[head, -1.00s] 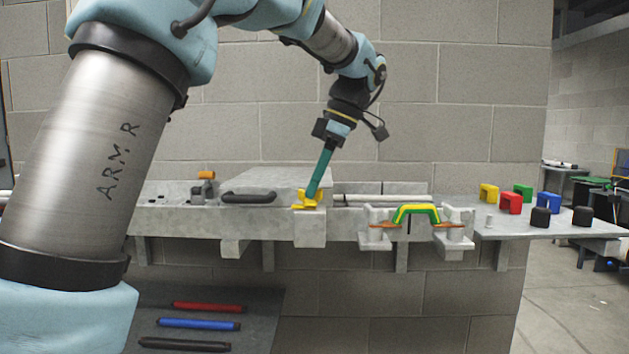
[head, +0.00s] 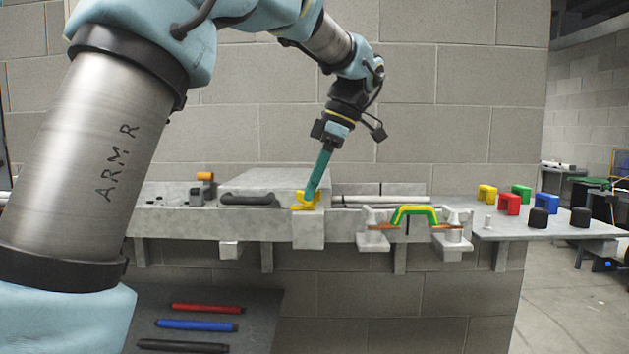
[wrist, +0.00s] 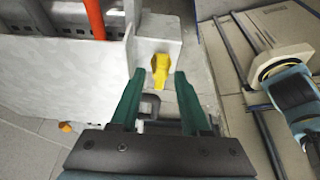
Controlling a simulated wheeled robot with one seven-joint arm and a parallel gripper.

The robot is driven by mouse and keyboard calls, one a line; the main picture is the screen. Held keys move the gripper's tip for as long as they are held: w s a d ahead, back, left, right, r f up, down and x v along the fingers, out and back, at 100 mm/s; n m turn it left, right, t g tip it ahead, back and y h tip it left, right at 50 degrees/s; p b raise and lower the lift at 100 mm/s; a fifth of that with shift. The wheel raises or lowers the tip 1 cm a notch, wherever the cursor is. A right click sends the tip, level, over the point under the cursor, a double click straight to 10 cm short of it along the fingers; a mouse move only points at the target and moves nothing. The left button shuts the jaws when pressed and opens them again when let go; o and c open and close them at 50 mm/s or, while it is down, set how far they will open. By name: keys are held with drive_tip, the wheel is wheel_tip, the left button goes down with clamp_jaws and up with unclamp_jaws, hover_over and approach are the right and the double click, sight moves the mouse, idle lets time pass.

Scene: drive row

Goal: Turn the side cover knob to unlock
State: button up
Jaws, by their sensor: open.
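The yellow side cover knob (head: 306,201) sits at the right front corner of the grey box-like cover (head: 277,186). In the wrist view the knob (wrist: 160,70) has a narrow tab pointing down the picture, on a pale block. My gripper (head: 313,192) comes down to the knob from above with long teal fingers, tilted. In the wrist view the gripper (wrist: 159,74) is open, with one fingertip on each side of the knob's lower part. I see a gap on both sides. In the head view the fingers partly overlap the knob.
A black handle (head: 249,199) is on the cover's front. To the right, a green-and-yellow handle (head: 415,212) spans two brackets. Coloured blocks (head: 509,204) stand on the right tabletop. Red, blue and black bars (head: 198,326) lie below left.

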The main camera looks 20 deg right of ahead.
drive_tip(key=v, duration=1)
drive_tip(key=shift+r, duration=0.4)
drive_tip(key=shift+s+d, duration=0.1)
